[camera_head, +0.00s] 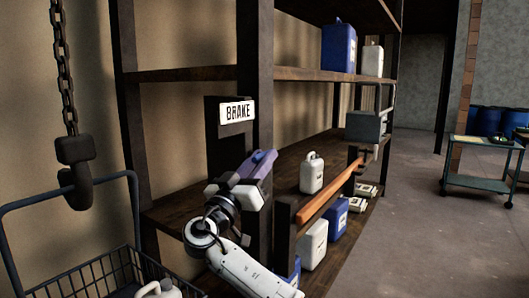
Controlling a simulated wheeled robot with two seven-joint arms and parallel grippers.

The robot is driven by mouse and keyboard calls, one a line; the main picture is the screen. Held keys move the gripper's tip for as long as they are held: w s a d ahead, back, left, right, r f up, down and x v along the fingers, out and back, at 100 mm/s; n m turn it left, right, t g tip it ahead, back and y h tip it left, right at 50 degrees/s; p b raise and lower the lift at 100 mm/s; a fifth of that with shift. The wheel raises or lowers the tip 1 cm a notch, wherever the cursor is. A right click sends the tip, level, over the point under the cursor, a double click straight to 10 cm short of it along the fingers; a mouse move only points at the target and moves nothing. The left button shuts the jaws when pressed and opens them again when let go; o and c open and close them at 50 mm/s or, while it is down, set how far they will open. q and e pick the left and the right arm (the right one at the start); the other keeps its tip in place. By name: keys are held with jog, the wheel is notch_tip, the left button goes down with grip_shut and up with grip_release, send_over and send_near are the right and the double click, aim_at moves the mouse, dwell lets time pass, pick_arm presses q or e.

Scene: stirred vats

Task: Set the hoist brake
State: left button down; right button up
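A white sign reading BRAKE (237,111) is fixed to a dark upright plate (215,145) at the shelf post. Below it is a purple-blue block-like part (261,164), which may be the brake's handle. My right gripper (236,189) is at the near end of this part, with a pale finger piece on either side. I cannot tell whether its fingers are closed on the part, as the contact is hidden. A hoist hook (77,172) hangs on a chain (63,70) at the left. My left gripper is not in view.
A wire basket (90,275) with a tall handle frame stands below the hook, holding a white jug (157,290). Shelves (190,74) hold blue and white canisters. An orange bar (330,190) juts out at the right. A green cart (480,183) stands on open floor.

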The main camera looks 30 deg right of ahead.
jog(key=shift+x, duration=0.85)
grip_shut()
